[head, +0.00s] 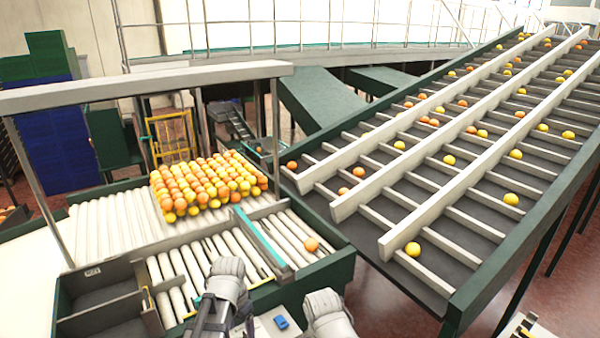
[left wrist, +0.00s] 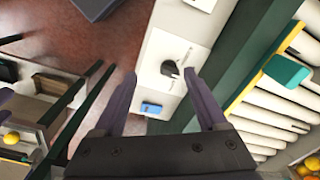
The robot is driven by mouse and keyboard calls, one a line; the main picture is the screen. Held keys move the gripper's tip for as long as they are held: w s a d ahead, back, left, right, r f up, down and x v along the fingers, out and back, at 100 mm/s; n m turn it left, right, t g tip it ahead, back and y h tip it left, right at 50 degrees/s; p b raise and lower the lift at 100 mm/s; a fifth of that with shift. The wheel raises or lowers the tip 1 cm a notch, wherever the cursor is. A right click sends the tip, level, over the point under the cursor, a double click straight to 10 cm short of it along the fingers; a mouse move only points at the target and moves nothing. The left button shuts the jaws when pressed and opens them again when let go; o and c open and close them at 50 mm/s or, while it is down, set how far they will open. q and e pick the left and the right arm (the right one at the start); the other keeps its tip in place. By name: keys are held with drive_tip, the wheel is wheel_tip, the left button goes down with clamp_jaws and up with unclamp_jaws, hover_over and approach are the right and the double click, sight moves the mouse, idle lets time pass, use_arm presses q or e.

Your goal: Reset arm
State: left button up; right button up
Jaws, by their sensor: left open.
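My left gripper (left wrist: 163,85) shows in the left wrist view with its two fingers spread wide and nothing between them. It hangs above a white surface carrying a small blue object (left wrist: 151,108). In the head view my left arm is at the bottom centre, and its fingertips cannot be made out. Part of my right arm shows to its right, but its gripper is out of view. A pile of orange and yellow fruit (head: 205,183) lies on the roller table (head: 105,228). A single orange (head: 311,244) lies on the rollers nearer to me.
A sloping conveyor (head: 430,190) with slats and long rails carries scattered fruit at the right. A divided grey bin (head: 100,298) stands at the lower left. A metal beam (head: 150,84) spans above the roller table. The blue object (head: 281,322) lies close between my arms.

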use_arm(q)
drive_tip(key=s+n, duration=0.5)
drive_tip(key=n, duration=0.1)
drive_tip(key=s+d+f+m+b, duration=0.2)
drive_tip(key=d+f+b, duration=0.3)
drive_tip(key=f+b, duration=0.2)
drive_tip(key=s+d+f+m+y+b, duration=0.1)
drive_tip(key=s+d+f+b, duration=0.2)
drive_tip(key=d+f+b, duration=0.2)
wheel_tip(320, 180, down, 2)
drive_tip(key=shift+s+d+f+m+g+b, duration=0.1)
drive_tip(key=shift+s+d+m+g+b, duration=0.25)
drive_tip(key=shift+b, duration=0.8)
drive_tip(key=shift+a, duration=0.1)
